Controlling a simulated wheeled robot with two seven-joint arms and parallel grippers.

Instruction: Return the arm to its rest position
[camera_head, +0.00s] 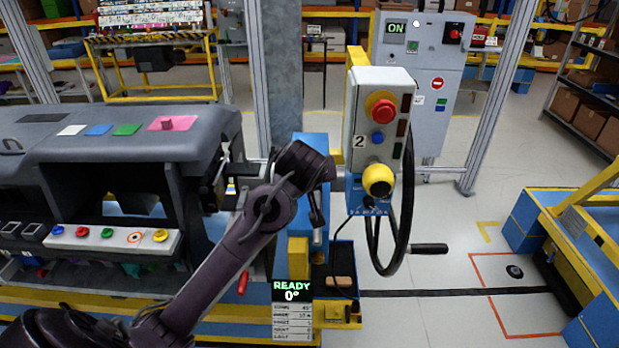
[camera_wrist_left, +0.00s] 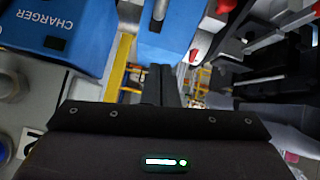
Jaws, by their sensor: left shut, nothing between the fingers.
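My left arm (camera_head: 240,245) comes in from the lower left and reaches up to the middle of the head view. Its wrist bends over beside the control post, and my left gripper (camera_head: 318,217) points down there, in front of the blue column. In the left wrist view my gripper's dark body fills the bottom, and the narrow fingers (camera_wrist_left: 160,86) are shut with nothing between them. My right gripper is in neither view.
The control box (camera_head: 378,140) with red, blue and yellow knobs stands just right of my wrist. The grey dashboard module (camera_head: 110,150) is at left. A blue charger housing (camera_wrist_left: 60,30) is close in the wrist view.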

